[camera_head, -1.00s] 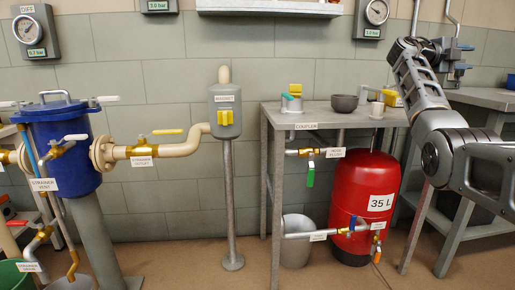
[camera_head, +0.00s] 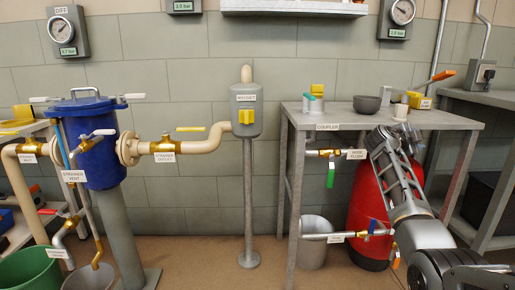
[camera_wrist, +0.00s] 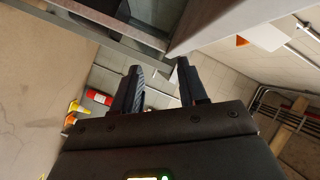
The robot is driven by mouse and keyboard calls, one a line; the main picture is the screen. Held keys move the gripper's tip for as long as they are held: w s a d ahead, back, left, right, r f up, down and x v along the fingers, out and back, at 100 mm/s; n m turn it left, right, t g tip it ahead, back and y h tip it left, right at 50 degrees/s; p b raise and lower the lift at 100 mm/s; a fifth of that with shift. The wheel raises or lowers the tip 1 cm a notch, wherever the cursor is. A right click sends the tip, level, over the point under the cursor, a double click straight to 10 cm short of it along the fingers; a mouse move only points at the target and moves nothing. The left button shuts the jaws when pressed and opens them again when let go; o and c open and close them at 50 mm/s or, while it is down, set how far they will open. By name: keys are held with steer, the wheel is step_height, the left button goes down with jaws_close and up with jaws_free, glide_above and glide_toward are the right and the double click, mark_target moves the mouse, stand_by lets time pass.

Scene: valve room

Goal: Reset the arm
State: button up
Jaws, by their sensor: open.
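My gripper (camera_wrist: 157,88) shows in the wrist view with its two dark fingers apart and nothing between them. A grey metal frame, which looks like table structure (camera_wrist: 205,30), is close beyond and above the fingers; I cannot tell whether they touch. In the head view my arm hangs at the right, in front of the red tank (camera_head: 366,205) and the grey table (camera_head: 425,117).
A grey magnet box (camera_head: 246,98) is on a post. A grey bucket (camera_head: 313,250) sits under the table.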

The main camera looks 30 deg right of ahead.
steer(key=w+a+f+n+t+y, duration=0.2)
steer(key=a+f+n+t+y, duration=0.6)
steer(key=a+f, duration=1.9)
steer(key=s+a+f+n+t+y, duration=0.25)
steer(key=s+a+n, duration=0.5)
steer(key=a, duration=0.45)
steer(key=s+a+f+n+t+y, duration=0.1)
steer(key=s+a+f+n+t, duration=0.2)
steer(key=s+a+n, duration=0.55)
steer(key=s+a+r+n+t+y, duration=0.1)
steer(key=s+a+r+y, duration=0.3)
steer(key=s+a, duration=0.8)
steer(key=s+a+r+n+t, duration=0.1)
steer(key=s+a+r+n, duration=0.3)
steer(key=s+r, duration=0.75)
step_height(320, 180, up, 30)
steer(key=w+p, duration=0.1)
steer(key=p, duration=2.8)
steer(key=shift+w+d+r+n+y, duration=0.15)
steer(key=shift+d+r+n+y, duration=0.05)
steer(key=shift+d+n+y, duration=0.25)
